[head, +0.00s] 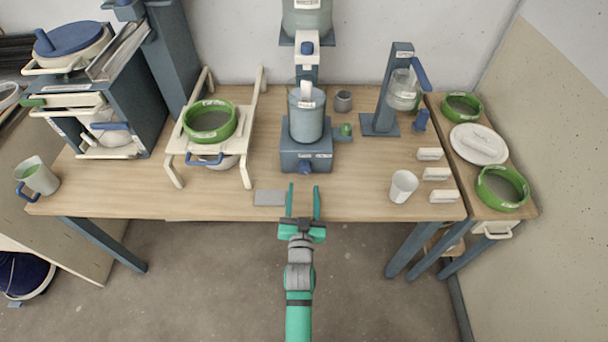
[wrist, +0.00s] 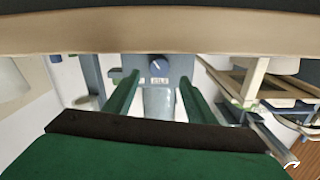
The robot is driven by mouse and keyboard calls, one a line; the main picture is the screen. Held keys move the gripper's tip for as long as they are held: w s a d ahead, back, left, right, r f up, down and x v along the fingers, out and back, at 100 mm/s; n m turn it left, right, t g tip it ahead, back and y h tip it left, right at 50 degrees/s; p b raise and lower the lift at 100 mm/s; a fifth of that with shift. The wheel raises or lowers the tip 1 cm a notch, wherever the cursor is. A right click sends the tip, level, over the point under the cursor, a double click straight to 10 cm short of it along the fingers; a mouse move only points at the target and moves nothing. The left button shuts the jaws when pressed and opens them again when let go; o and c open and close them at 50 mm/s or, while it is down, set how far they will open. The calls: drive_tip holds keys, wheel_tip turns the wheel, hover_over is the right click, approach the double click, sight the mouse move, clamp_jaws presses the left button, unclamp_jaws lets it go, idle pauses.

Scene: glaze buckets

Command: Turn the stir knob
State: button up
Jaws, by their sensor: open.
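The stir knob (head: 305,167) is a small blue knob on the front of the blue-grey stirrer base (head: 306,154). A grey-blue bucket (head: 306,117) stands on that base. In the wrist view, which looks upside down, the knob (wrist: 159,67) shows as a dark blue dial with a pale pointer, beside a small label plate. My green gripper (head: 304,188) is open and empty at the table's front edge, just short of the knob. Its fingers point at the stirrer base. In the wrist view the knob lies between the two fingers (wrist: 158,82), and they do not appear to touch it.
A grey plate (head: 270,198) lies just left of my gripper. A white cup (head: 403,186) and several labelled white blocks (head: 437,174) stand to the right. A cream stand with a green-rimmed sieve (head: 210,122) is on the left. The table edge (wrist: 160,38) crosses the wrist view.

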sight(305, 172)
drive_tip(key=w, duration=0.7)
drive_tip(key=shift+w+d, duration=0.15)
drive_tip(key=c, duration=1)
